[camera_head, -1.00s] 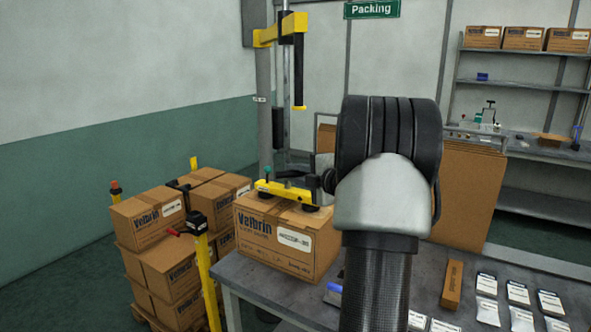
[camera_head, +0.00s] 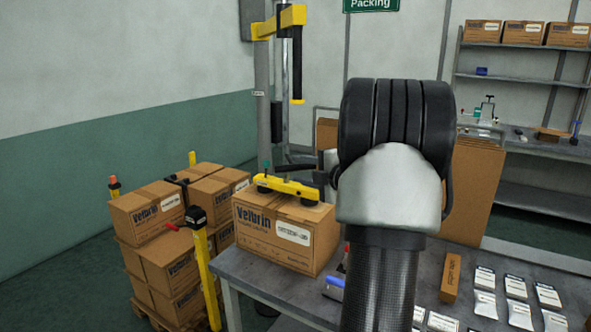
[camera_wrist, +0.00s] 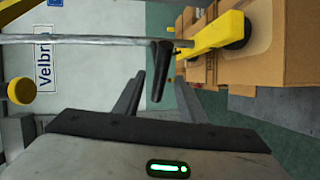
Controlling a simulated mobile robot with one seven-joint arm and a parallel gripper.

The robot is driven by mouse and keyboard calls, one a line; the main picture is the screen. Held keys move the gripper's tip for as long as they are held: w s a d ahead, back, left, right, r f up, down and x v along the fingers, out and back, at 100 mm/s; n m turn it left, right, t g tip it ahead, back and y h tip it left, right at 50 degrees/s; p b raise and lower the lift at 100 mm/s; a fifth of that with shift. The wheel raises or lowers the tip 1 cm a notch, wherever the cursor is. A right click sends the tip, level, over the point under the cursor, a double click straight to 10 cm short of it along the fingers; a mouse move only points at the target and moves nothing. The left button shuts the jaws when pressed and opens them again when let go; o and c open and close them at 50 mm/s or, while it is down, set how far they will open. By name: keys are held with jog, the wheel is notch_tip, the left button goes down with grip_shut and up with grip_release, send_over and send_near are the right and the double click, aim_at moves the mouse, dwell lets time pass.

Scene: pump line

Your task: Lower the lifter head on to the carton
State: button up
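The yellow lifter head (camera_head: 287,187) lies level along the top of the front carton (camera_head: 262,240), with its dark cups at the carton's top face. I cannot tell if every cup touches. In the wrist view the yellow bar (camera_wrist: 213,35) and a dark cup (camera_wrist: 234,30) show against the carton (camera_wrist: 285,45). My gripper (camera_wrist: 160,82) is open, with a gap on each side of the lifter's black handle (camera_wrist: 160,70), which shows between the fingers. In the head view my wrist hides most of the gripper.
The lifter's post and yellow arm (camera_head: 280,22) stand behind the carton. Stacked cartons (camera_head: 165,260) and a yellow post (camera_head: 207,270) stand left. The grey bench (camera_head: 395,290) holds packets and a narrow brown box (camera_head: 451,278) at right. Cardboard sheets (camera_head: 475,190) lean behind.

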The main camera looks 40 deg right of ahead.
jog(key=s+r, duration=0.2)
jog(key=s, duration=1.1)
jog(key=shift+s+r, duration=0.25)
jog(key=shift+s, duration=0.15)
jog(key=shift+w, duration=0.1)
